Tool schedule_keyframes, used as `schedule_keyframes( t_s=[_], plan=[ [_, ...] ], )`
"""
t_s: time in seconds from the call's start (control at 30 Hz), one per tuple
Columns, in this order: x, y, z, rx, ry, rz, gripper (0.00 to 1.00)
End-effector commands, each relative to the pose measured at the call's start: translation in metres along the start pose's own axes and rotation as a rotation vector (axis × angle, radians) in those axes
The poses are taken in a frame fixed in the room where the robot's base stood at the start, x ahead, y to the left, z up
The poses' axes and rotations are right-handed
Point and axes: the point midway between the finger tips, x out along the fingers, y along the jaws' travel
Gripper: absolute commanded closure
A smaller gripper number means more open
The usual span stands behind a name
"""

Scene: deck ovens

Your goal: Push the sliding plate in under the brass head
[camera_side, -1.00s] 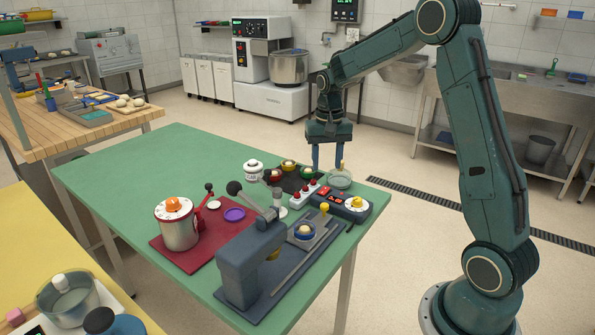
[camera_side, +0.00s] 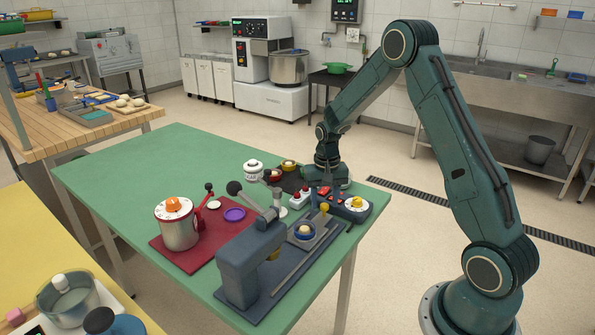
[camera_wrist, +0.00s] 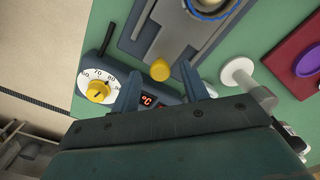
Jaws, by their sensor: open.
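The blue-grey press (camera_side: 240,265) stands at the table's near edge, with its brass head (camera_side: 272,253) partly hidden behind the press body. The grey sliding plate (camera_side: 318,232) lies to the right of the head, out from under it. It carries a blue-rimmed cup (camera_side: 304,231) with pale contents and has a yellow knob (camera_side: 324,208) at its far end. In the wrist view the knob (camera_wrist: 160,69) shows between the tips of my open gripper (camera_wrist: 160,77); I cannot tell the depth gap. The cup (camera_wrist: 208,8) is cut off at the top edge.
A control box with a white dial (camera_side: 355,203) sits close beside my gripper. A red mat with a pot (camera_side: 178,225) lies left of the press. The green table (camera_side: 130,180) is clear at its left.

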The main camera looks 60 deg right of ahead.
Motion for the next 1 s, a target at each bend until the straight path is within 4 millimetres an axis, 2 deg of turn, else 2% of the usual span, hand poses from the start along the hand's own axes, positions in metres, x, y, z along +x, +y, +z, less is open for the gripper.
schedule_keyframes(
  t_s=[0.4,0.63,0.87,1.0],
  plan=[
    [0.006,0.000,0.000,0.000,-0.001,0.000,0.55],
    [0.006,0.000,0.000,0.000,-0.001,0.000,1.00],
    [0.006,-0.002,0.002,-0.001,0.000,0.000,1.00],
    [0.005,-0.013,0.012,-0.003,0.000,0.000,1.00]
  ],
)
